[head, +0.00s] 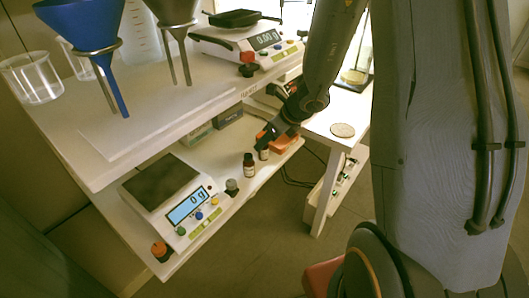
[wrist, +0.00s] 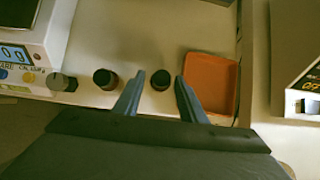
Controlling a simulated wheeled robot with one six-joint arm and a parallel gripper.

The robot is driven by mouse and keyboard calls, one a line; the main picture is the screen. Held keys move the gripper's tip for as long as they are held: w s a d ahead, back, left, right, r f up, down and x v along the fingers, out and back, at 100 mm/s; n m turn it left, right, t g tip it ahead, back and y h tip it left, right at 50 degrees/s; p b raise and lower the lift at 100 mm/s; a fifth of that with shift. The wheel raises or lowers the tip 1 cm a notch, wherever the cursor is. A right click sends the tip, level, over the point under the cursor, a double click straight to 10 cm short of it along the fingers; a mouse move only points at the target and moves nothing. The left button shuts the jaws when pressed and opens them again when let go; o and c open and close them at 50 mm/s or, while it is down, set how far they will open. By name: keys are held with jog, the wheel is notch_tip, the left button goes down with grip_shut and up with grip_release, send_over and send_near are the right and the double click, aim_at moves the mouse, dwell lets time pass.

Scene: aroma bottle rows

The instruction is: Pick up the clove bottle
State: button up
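Two small dark bottles with black caps stand upright on the lower shelf. One bottle (head: 249,167) shows fully in the head view, its label too small to read; it appears left of my fingers in the wrist view (wrist: 105,78). The other bottle (head: 264,154) is partly hidden by my gripper in the head view; its cap (wrist: 161,79) shows between my fingertips in the wrist view. I cannot tell which one is clove. My gripper (wrist: 157,84) is open, its fingers pointing down around the second bottle's place, with gaps on both sides.
An orange tray (wrist: 212,84) lies just right of my fingers. A small grey-topped object (head: 231,186) stands beside the lower scale (head: 178,196). The upper shelf (head: 160,118) with funnels overhangs behind. A side table (head: 344,113) stands to the right.

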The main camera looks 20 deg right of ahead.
jog(key=shift+x, duration=3)
jog(key=shift+w+r, duration=0.1)
jog(key=shift+w, duration=0.05)
jog(key=c, duration=0.8)
